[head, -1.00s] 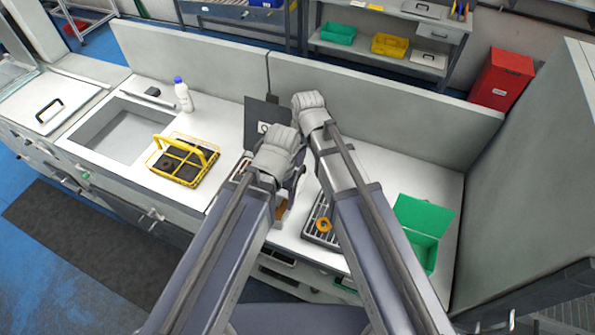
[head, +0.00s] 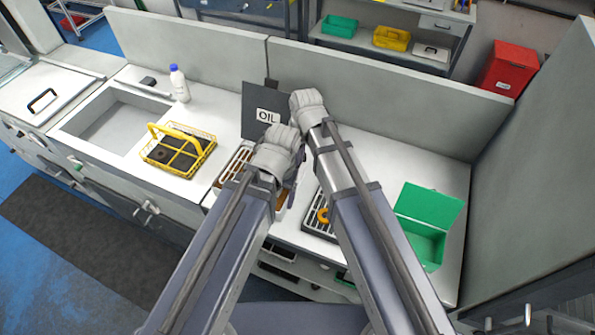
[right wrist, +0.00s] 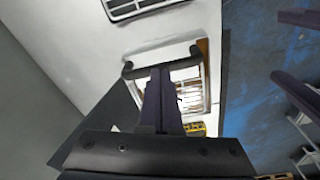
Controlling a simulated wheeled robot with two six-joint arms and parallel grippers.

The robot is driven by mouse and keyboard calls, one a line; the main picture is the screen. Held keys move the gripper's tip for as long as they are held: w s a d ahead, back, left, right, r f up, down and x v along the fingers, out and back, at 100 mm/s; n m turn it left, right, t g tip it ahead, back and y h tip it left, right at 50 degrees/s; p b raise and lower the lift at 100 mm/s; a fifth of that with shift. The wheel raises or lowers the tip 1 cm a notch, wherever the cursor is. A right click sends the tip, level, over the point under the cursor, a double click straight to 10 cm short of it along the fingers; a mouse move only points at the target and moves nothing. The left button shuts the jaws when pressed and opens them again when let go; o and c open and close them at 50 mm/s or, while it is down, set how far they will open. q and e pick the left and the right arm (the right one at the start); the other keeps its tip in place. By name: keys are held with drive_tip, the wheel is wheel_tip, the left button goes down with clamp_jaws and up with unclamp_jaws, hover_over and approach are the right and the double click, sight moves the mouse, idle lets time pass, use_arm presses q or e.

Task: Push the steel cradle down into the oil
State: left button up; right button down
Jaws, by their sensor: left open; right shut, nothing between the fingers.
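The oil bath has an upright dark panel marked OIL (head: 267,116). Part of the steel cradle (head: 235,165), with brownish slots, shows at the bath left of my left arm; the rest is hidden. My left gripper (head: 280,150) is over the bath, open, its fingertips hidden in the head view. My right gripper (head: 308,104) is just beyond it, beside the OIL panel. In the right wrist view its dark fingers (right wrist: 161,75) are shut with nothing between them, their tips at a black handle bar (right wrist: 140,70) above the bath opening. I cannot tell whether they touch.
A yellow wire basket (head: 205,141) and white bottle (head: 179,84) stand left, near the sink (head: 75,127). Right of the bath are a slotted rack (head: 318,224) with an orange ring and an open green box (head: 442,213). A low back wall (head: 400,112) bounds the counter.

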drive_tip(key=shift+f, duration=0.45)
wheel_tip(320, 180, down, 6)
drive_tip(key=b, duration=0.6)
drive_tip(key=shift+r, duration=0.4)
drive_tip(key=shift+s+d+r+p, duration=0.25)
drive_tip(key=shift+s+d+p, duration=0.1)
drive_tip(key=shift+s+d, duration=0.2)
drive_tip(key=shift+s+d+r+p, duration=0.25)
drive_tip(key=shift+s+d+p, duration=0.1)
drive_tip(key=shift+s+d, duration=0.15)
drive_tip(key=shift+w, duration=0.1)
